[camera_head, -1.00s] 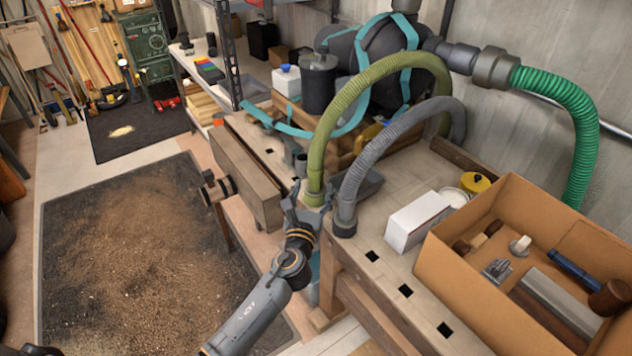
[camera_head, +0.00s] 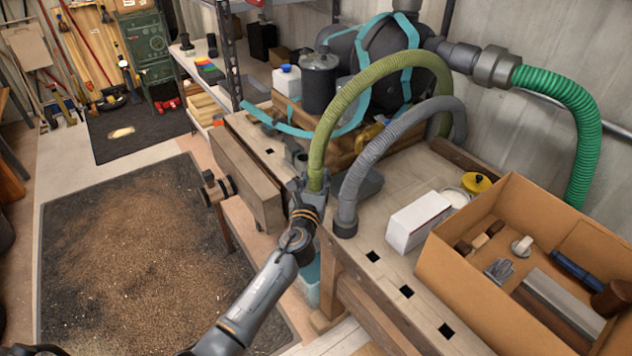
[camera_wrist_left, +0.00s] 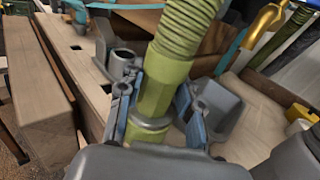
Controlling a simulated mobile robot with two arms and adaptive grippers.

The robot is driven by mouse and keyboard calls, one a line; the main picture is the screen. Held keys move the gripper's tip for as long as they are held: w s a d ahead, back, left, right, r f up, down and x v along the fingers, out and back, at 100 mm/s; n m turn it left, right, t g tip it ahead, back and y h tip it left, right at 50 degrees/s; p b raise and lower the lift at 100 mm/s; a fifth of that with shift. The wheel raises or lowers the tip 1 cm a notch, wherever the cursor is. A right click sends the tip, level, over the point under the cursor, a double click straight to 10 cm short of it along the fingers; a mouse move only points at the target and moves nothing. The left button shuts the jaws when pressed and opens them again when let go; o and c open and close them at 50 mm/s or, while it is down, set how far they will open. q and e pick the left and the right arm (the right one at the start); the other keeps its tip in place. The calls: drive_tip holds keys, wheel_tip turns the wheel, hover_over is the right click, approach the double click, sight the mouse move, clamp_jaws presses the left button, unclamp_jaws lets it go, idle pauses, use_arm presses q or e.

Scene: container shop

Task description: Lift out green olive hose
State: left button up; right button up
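The olive green ribbed hose (camera_head: 345,95) arches over the bench, its smooth lower cuff standing upright near the bench edge. It fills the middle of the left wrist view (camera_wrist_left: 183,35). My left gripper (camera_head: 309,186) is at this lower end. In the left wrist view its two blue-grey fingers (camera_wrist_left: 154,98) stand on either side of the cuff, very close to it. I cannot tell whether both fingers press on it. The hose's far end runs down behind the grey hose. My right gripper is not in view.
A grey ribbed hose (camera_head: 374,152) stands close to the right of my gripper. A bright green hose (camera_head: 577,130) hangs by the wall. A white box (camera_head: 418,222) and a cardboard box (camera_head: 467,285) of tools stand right. A grey tray (camera_wrist_left: 219,105) lies beside the cuff.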

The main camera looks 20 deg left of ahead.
use_arm(q)
clamp_jaws()
